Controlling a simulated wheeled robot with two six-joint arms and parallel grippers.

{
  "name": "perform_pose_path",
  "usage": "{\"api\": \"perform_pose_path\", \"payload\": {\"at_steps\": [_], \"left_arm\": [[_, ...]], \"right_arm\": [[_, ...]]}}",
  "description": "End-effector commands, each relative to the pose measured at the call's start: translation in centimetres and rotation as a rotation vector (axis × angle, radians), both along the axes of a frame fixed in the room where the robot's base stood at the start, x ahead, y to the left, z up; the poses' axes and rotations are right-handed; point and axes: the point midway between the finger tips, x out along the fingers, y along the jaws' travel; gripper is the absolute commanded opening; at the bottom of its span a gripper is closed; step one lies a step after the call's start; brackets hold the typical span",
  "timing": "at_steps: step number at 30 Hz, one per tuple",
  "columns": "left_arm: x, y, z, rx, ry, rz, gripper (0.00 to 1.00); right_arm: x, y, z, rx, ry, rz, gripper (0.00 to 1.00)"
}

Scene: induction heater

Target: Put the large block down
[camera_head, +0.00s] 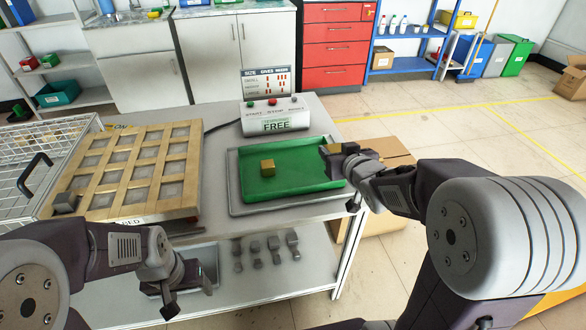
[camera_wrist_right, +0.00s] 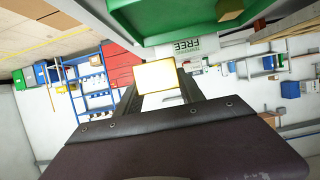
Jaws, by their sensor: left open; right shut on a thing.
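My right gripper (camera_head: 340,152) is shut on a gold block, held at the right end of the green tray (camera_head: 290,186), seemingly above its rim. In the right wrist view the held block (camera_wrist_right: 155,76) shows pale gold between the two fingers. The fingers hide most of it in the head view. A second gold block (camera_head: 267,167) sits on the tray floor, left of the held one; its edge shows in the wrist view (camera_wrist_right: 229,9). My left gripper (camera_head: 182,291) is open and empty, low in front of the table.
A wooden grid (camera_head: 128,172) with a grey block (camera_head: 65,203) at its near left corner lies left of the tray. A wire basket (camera_head: 30,165) stands further left. A control box (camera_head: 274,117) reading FREE stands behind the tray. A cardboard box (camera_head: 393,153) is beyond the table's right edge.

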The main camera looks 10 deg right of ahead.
Motion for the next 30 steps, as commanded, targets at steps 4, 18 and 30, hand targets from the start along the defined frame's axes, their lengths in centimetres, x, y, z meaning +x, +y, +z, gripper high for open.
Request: {"api": "perform_pose_path", "payload": {"at_steps": [4,18,30], "left_arm": [[0.0,0.0,-1.9,0.000,0.000,0.000,0.67],[0.0,0.0,-3.5,0.000,0.000,0.000,0.67],[0.0,0.0,-5.2,0.000,0.000,0.000,0.67]], "right_arm": [[2.8,1.3,-2.4,0.002,0.000,0.006,0.00],[10.7,4.1,-6.7,0.001,-0.005,0.002,0.00],[10.7,4.1,-10.8,0.000,-0.002,0.001,0.00]]}}
